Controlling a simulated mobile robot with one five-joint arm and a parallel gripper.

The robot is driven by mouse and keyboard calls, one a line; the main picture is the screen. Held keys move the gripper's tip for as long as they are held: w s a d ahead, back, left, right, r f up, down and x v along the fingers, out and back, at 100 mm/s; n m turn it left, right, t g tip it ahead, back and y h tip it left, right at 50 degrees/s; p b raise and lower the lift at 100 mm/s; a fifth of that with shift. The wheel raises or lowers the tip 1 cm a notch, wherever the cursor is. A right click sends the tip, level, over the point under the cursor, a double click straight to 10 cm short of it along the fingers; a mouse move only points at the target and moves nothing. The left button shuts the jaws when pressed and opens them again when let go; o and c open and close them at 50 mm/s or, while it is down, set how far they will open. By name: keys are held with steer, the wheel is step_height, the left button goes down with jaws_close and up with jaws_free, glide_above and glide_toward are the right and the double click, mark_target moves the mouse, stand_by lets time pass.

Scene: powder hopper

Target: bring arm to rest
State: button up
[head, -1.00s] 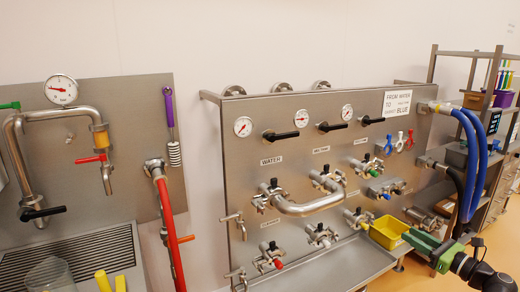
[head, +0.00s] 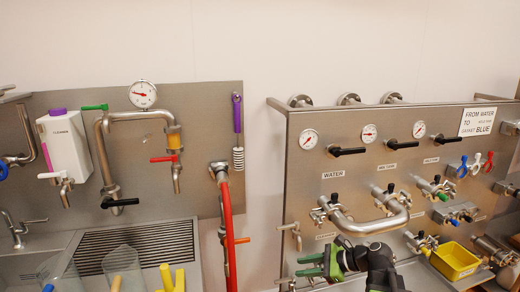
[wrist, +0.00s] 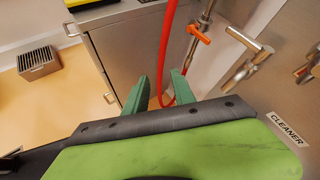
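My gripper (head: 305,265) is in front of the lower left of the steel panel in the head view, pointing left. Its two green fingers also show in the wrist view (wrist: 159,88), apart, with nothing between them that I can see held. The dark arm link behind it is mine. A red hose (wrist: 165,50) passes beyond the fingers in the wrist view, apart from them as far as I can tell.
The steel panel (head: 290,160) carries gauges, black-handled valves and a bent pipe (head: 365,222). A yellow bin (head: 456,262) hangs at its lower right. The red hose (head: 228,235) hangs left of my gripper. A drain grille (head: 135,245) and clear vessels are further left.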

steer(key=s+a+f+n+g+h, duration=0.35)
steer(key=a+f+n, duration=0.2)
steer(key=a, duration=0.25)
steer(key=s+d+f+n+h, duration=0.2)
steer(key=d+n+h, duration=0.1)
steer(key=n, duration=0.4)
steer(key=s+d+f+n+g+h+p, duration=0.1)
steer(key=s+d+f+n+h, duration=0.1)
steer(key=d+n, duration=0.4)
steer(key=shift+s+d+f+n+h, duration=0.3)
steer(key=shift+s+h, duration=0.4)
steer(key=shift+h, duration=0.45)
